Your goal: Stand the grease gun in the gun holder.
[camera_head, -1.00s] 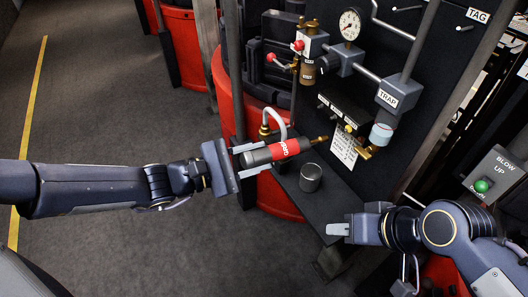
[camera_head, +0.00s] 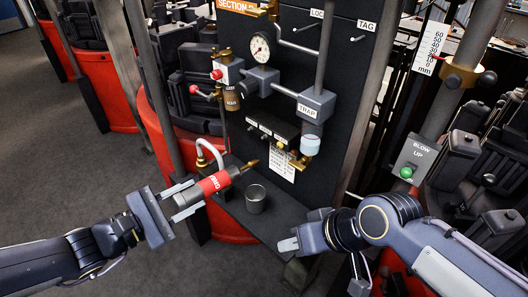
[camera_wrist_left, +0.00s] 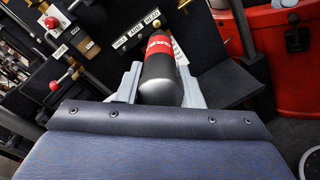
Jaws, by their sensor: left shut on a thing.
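The grease gun (camera_head: 215,185) is a dark grey cylinder with a red band and a brass nozzle. My left gripper (camera_head: 190,198) is shut around its rear part. The gun is tilted, with its nozzle pointing up and right in the head view. In the left wrist view, the gun (camera_wrist_left: 160,75) lies between both fingers. The gun holder (camera_head: 256,200) appears to be the grey metal cup on the dark shelf, right of the gun; the gun is outside it. My right gripper (camera_head: 289,243) is in front of the shelf's right end; its finger gap is not clear.
The dark shelf (camera_head: 275,225) sits below a panel with a gauge (camera_head: 260,47), valves and a trap box (camera_head: 316,104). A curved grey pipe (camera_head: 212,148) rises close behind the gun. A blow-up button box (camera_head: 414,160) stands at the right.

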